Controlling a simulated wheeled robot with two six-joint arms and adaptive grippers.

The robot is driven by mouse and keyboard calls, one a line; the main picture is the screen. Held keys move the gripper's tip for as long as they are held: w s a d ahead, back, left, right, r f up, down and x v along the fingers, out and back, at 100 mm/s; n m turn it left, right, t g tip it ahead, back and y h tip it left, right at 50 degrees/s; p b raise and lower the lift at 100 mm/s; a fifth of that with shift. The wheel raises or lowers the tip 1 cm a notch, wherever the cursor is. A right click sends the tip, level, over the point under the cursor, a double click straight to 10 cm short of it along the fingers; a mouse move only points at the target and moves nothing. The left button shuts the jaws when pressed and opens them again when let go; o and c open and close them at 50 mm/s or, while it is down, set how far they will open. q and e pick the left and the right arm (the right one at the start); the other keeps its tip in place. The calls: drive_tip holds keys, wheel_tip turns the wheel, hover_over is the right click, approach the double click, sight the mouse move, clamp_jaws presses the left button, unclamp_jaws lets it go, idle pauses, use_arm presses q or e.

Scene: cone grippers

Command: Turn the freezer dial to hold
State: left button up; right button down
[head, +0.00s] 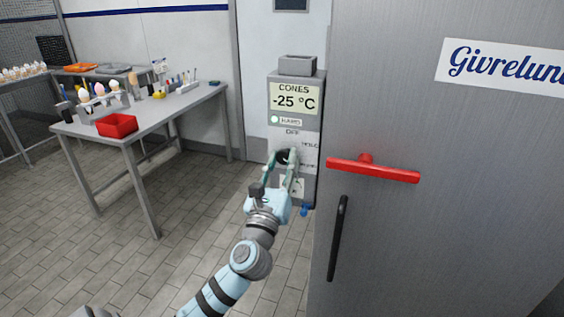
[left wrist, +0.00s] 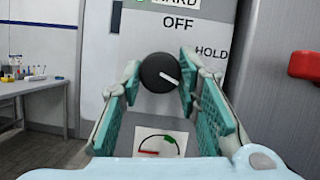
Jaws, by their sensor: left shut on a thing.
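The freezer dial is a round black knob (left wrist: 158,74) on the grey control box (head: 313,111); it also shows in the head view (head: 283,157). Its white mark points to the lower right, below the HOLD label (left wrist: 212,52). The OFF label (left wrist: 178,25) is above the knob. My left gripper (head: 282,165) reaches the box from the front and is shut on the knob, one teal-padded finger on each side. The display (head: 296,98) reads CONES -25 °C, and a green lamp (head: 274,119) is lit beside HARD. My right gripper is not in view.
The big grey freezer door stands right of the box, with a red bar handle (head: 373,171) and a black handle (head: 338,238) sticking out. A gauge card (left wrist: 160,143) is under the dial. A table (head: 165,105) with a red tray (head: 117,125) stands left; floor between is clear.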

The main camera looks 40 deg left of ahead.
use_arm(q)
drive_tip(key=n+g+y+p, duration=0.1)
drive_tip(key=n, duration=0.2)
drive_tip(key=n+g+y+p, duration=0.1)
drive_tip(key=n, duration=0.3)
drive_tip(key=shift+d+r+n+y, duration=0.1)
drive_tip(key=shift+d+n+y, duration=0.05)
drive_tip(key=shift+n+y, duration=0.15)
drive_tip(key=n+g+y+p, duration=0.1)
drive_tip(key=n+g, duration=0.1)
drive_tip(key=n, duration=0.2)
drive_tip(key=shift+w+d+n+p, duration=0.1)
drive_tip(key=shift+n+p, duration=0.2)
drive_tip(key=shift+p, duration=0.1)
drive_tip(key=shift+n+g, duration=0.5)
drive_tip(key=shift+n, duration=0.2)
drive_tip(key=shift+p, duration=0.3)
drive_tip(key=o, duration=1.1)
drive_tip(key=shift+o, duration=0.2)
drive_tip(key=shift+r, duration=0.15)
